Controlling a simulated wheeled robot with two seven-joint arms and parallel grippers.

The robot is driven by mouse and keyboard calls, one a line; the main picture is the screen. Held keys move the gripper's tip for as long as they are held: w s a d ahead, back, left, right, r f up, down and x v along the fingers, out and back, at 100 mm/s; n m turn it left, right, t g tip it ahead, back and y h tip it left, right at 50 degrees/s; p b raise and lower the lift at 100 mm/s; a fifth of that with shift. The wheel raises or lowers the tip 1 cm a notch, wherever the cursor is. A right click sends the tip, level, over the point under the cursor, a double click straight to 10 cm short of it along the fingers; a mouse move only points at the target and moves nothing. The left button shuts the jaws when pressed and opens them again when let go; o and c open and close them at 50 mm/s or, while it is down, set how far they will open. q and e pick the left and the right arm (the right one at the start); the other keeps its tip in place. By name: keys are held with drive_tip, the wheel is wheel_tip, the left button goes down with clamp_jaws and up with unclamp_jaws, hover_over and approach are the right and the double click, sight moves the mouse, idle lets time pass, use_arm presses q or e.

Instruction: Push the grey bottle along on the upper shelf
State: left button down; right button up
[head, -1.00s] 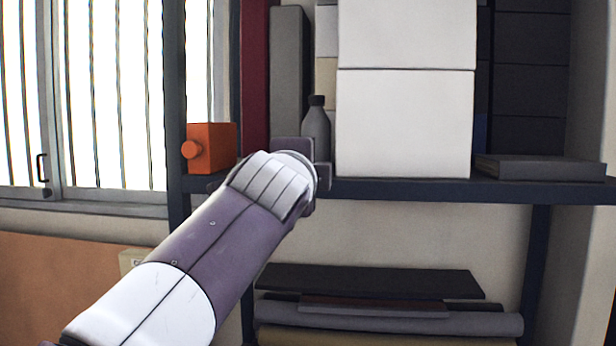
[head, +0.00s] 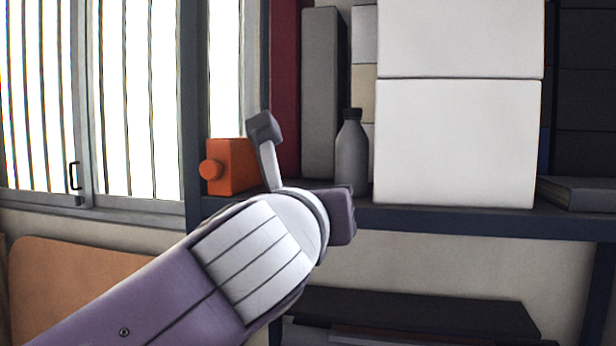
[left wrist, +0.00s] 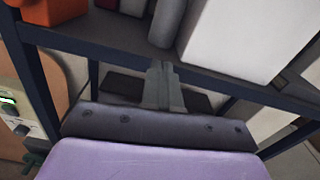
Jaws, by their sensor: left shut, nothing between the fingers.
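The grey bottle (head: 351,155) stands upright on the upper shelf (head: 480,219), just left of the stacked white boxes (head: 458,140). In the left wrist view the bottle (left wrist: 166,22) shows at the top, cut off by the frame, beyond the shelf's front edge. My left gripper (left wrist: 160,68) is shut and empty, its fingers pointing towards the shelf edge below the bottle in the picture. I see a gap between fingers and bottle. In the head view my left wrist hides the fingers and part of the shelf edge. My right gripper is in neither view.
An orange container (head: 232,166) with a round knob stands at the shelf's left end. A tall grey slab (head: 321,95) and a dark red one (head: 285,90) stand behind and left of the bottle. A dark flat box (head: 582,192) lies at the right. Dark boards (head: 410,312) lie below.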

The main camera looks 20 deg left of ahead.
use_arm(q)
drive_tip(key=m, duration=0.1)
drive_tip(key=p, duration=0.4)
approach(347, 179)
drive_tip(key=w, duration=0.5)
drive_tip(key=shift+w, duration=1)
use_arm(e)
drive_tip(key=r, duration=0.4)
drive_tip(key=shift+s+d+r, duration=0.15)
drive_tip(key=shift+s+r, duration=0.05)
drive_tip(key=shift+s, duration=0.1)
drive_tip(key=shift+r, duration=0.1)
